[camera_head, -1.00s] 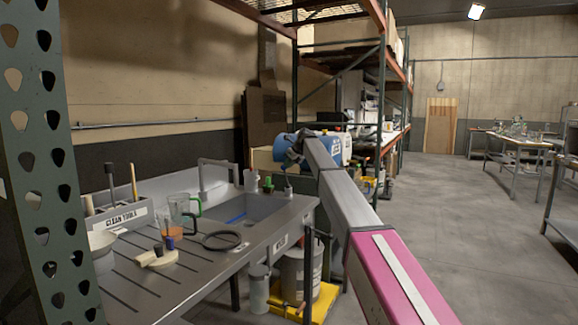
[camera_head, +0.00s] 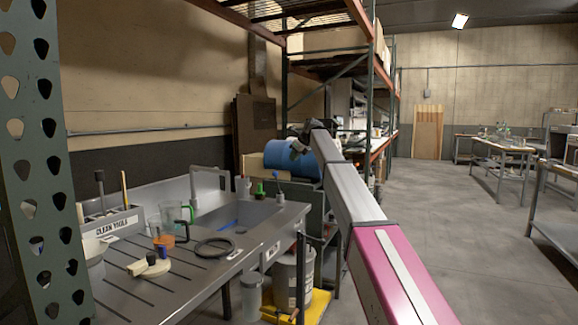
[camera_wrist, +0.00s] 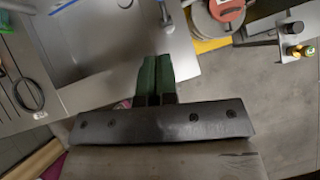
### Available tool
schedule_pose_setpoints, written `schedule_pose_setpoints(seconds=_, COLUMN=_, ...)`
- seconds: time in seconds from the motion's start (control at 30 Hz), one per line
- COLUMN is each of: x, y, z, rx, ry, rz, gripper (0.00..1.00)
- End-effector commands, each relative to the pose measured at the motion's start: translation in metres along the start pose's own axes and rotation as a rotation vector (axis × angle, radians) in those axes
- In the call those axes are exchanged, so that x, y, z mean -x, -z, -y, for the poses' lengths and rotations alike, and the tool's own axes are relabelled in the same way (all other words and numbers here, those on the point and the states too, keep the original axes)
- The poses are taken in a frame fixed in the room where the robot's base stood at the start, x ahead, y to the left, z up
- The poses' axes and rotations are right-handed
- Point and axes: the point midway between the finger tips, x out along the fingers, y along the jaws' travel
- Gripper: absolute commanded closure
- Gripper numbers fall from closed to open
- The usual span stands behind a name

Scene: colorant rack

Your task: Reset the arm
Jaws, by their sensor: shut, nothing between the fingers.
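My arm extends from the lower right of the head view toward the back, with my pink-and-grey link nearest. Its dark end, where my gripper (camera_head: 297,137) is, appears small in front of the blue drum (camera_head: 290,158). In the wrist view my gripper (camera_wrist: 156,62) shows two green fingers side by side and touching, with nothing between them. The fingers are in the air above the front edge of the grey sink bench (camera_wrist: 115,88).
A bucket (camera_head: 292,280) stands below on a yellow base. A perforated green post (camera_head: 40,170) is close at left.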

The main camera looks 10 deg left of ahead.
Motion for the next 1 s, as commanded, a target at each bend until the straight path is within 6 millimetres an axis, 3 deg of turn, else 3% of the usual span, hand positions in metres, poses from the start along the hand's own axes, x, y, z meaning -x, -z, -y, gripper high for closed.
schedule_pose_setpoints(seconds=0.2, x=0.015, y=-0.001, z=0.0, rx=0.0, ry=0.0, rz=0.001, gripper=1.0)
schedule_pose_setpoints(seconds=0.53, x=0.015, y=-0.001, z=0.0, rx=0.0, ry=0.0, rz=0.0, gripper=1.0)
schedule_pose_setpoints(seconds=0.63, x=0.01, y=0.01, z=-0.002, rx=0.017, ry=0.001, rz=-0.007, gripper=1.0)
schedule_pose_setpoints(seconds=0.77, x=-0.011, y=0.056, z=-0.007, rx=0.106, ry=0.006, rz=-0.04, gripper=1.0)
schedule_pose_setpoints(seconds=1.0, x=-0.069, y=0.199, z=-0.03, rx=0.426, ry=-0.005, rz=-0.152, gripper=1.0)
